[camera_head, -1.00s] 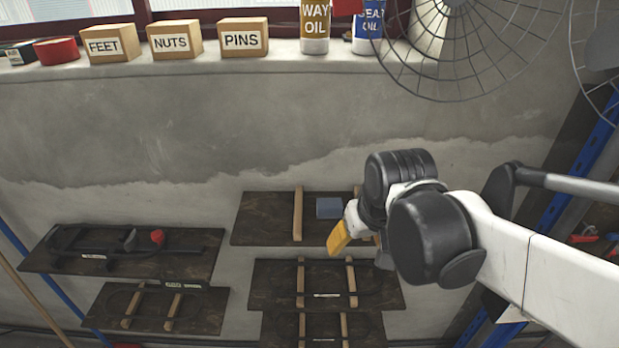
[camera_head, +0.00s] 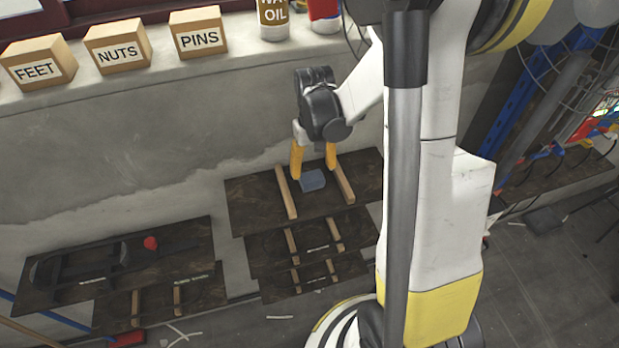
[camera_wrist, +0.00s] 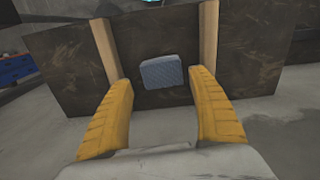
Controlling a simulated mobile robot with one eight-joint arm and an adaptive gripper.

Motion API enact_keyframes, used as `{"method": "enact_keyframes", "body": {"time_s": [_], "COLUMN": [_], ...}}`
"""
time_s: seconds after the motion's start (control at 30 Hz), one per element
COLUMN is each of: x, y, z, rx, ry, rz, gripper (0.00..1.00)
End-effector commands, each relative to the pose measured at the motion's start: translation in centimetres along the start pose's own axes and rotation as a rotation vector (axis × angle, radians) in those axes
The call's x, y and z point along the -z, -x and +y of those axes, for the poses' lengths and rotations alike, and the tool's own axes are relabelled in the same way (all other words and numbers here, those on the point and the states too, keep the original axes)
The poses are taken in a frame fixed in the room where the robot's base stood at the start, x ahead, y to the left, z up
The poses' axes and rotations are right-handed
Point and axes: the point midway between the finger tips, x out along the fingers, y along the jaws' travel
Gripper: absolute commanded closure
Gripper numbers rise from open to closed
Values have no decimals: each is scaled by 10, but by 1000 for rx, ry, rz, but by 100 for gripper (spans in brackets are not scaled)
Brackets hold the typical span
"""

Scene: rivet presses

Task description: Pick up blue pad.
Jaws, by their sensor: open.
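The blue pad (camera_head: 312,181) is a small blue-grey block on the upper dark board (camera_head: 245,202), between two wooden strips. In the wrist view the pad (camera_wrist: 161,72) lies ahead of the fingertips, centred between them, with a gap in front of it. My gripper (camera_head: 314,170) has two yellow fingers, spread wide and empty, and it hangs above the board close to the pad. In the wrist view my gripper (camera_wrist: 160,88) shows nothing between its fingers. No contact with the pad is visible.
Wooden strips (camera_head: 286,192) and (camera_head: 341,182) flank the pad. Lower boards (camera_head: 268,252) with strips lie in front. A dark board at left (camera_head: 195,238) carries a red knob (camera_head: 151,243). Labelled boxes (camera_head: 118,46) and an oil can (camera_head: 273,18) stand on the ledge behind.

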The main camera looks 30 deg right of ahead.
Motion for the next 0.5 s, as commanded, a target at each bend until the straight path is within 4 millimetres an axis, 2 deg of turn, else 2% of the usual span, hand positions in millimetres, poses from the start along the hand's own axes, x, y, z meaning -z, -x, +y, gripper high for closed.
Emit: {"method": "enact_keyframes", "body": {"time_s": [0.13,0.33,0.5], "x": [1,2,2], "y": [-14,-45,-54], "z": [-1,-2,-2], "rx": [0,0,0], "ry": [0,0,0], "rz": [0,1,1], "gripper": [31,31,31]}}
